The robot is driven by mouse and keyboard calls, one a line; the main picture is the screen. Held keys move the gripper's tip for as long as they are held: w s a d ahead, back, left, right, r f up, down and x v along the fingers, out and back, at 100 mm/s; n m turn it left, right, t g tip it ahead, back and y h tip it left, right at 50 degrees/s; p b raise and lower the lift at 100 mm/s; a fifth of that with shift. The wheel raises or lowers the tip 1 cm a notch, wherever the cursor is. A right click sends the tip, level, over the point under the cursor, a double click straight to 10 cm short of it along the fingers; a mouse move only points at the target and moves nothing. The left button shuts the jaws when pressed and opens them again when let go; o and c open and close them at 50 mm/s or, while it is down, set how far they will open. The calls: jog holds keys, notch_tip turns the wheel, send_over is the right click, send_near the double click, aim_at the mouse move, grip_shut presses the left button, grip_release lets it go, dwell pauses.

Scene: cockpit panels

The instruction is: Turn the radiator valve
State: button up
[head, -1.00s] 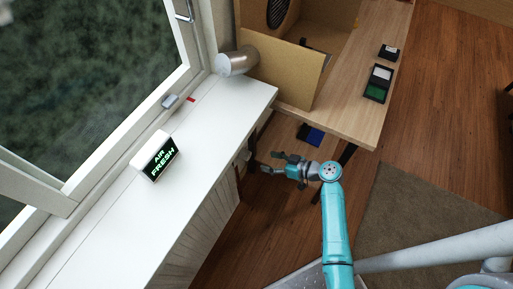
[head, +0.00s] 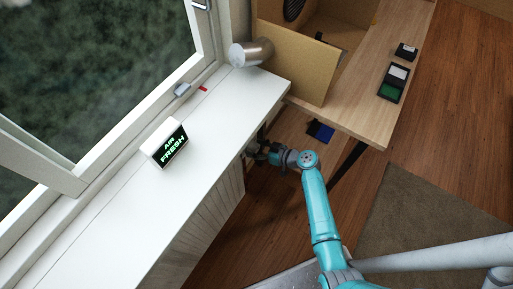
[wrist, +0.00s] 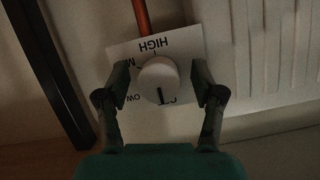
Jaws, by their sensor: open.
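The radiator valve is a round white knob (wrist: 158,80) with a dark pointer line, in front of a white label plate (wrist: 183,47) in the wrist view. The plate reads HIGH and other partly covered words, upside down; the pointer line points down in the picture, away from HIGH. My gripper (wrist: 160,84) is open, with one finger on each side of the knob; I cannot tell whether they touch it. In the head view my gripper (head: 262,152) is at the edge of the white sill, and the knob is hidden there.
A copper-coloured pipe (wrist: 143,17) runs up from the plate, and ribbed white radiator panels (wrist: 275,50) stand at right. In the head view, the white sill (head: 215,130) holds an AIR FRESH sign (head: 165,143). A wooden table (head: 372,110) stands beyond my arm.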

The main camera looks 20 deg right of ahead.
jog(key=c, duration=1.2)
jog(key=shift+o, duration=0.2)
jog(key=shift+m, duration=0.3)
jog(key=m+g+y, duration=0.1)
jog(key=m+y, duration=0.1)
jog(key=m, duration=0.1)
jog(key=shift+w, duration=0.1)
jog(key=m+y, duration=0.2)
jog(key=m, duration=0.2)
jog(key=shift+g+y, duration=0.3)
jog(key=m+y, duration=0.2)
jog(key=m, duration=0.2)
jog(key=shift+d+m, duration=0.1)
jog(key=shift+m, duration=0.3)
jog(key=m+t, duration=0.1)
jog(key=m, duration=0.1)
jog(key=m+t+y, duration=0.1)
jog(key=m, duration=0.2)
jog(key=shift+m, duration=0.4)
